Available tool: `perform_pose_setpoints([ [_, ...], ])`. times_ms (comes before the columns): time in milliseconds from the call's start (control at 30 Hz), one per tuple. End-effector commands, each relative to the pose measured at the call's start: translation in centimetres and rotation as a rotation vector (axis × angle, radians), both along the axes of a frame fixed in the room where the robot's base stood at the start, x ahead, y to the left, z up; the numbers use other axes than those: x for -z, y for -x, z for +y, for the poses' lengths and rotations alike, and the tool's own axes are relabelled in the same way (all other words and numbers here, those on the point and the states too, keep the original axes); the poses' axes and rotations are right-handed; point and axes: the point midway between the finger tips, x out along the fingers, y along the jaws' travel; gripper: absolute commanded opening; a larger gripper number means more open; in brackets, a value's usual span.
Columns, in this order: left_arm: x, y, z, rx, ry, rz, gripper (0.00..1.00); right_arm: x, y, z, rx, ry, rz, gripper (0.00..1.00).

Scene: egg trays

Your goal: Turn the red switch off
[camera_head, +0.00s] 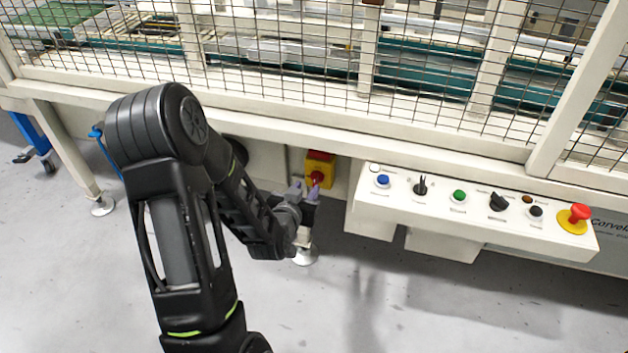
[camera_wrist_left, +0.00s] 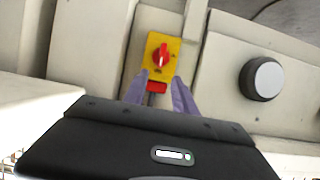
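The red switch (camera_head: 316,178) is a rotary knob on a yellow plate (camera_head: 326,171), on a box fixed below the machine's front beam. In the left wrist view the red switch (camera_wrist_left: 161,57) shows in front of me, its handle running roughly up and down in the picture with a slight tilt. I cannot read its markings. My left gripper (camera_head: 304,190) is open, its two purple-grey fingers apart. In the wrist view the left gripper (camera_wrist_left: 160,77) has its fingertips just short of the knob, one on each side of its line, with nothing held. My right gripper is not in view.
A white control panel (camera_head: 403,210) with buttons, black selectors and a red mushroom button (camera_head: 580,213) juts out right of the switch. A wire mesh guard (camera_head: 280,60) stands above. A round black-rimmed grey foot or knob (camera_wrist_left: 265,78) lies right in the wrist view. The floor in front is clear.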

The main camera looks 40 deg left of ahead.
Motion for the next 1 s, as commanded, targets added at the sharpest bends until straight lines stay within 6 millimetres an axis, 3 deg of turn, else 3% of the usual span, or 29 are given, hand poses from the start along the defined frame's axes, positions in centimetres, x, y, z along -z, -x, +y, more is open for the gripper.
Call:
perform_pose_setpoints([
  [500, 2.7, -5.9, 2.0, 0.0, 0.0, 0.0, 0.33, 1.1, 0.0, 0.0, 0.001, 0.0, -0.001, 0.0],
  [867, 2.9, -6.6, 2.2, 0.001, 0.001, 0.001, 0.33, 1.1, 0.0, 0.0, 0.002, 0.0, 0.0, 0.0],
  [1000, 2.9, -6.5, 2.2, 0.001, 0.001, 0.001, 0.23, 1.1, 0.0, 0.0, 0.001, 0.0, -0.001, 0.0],
])
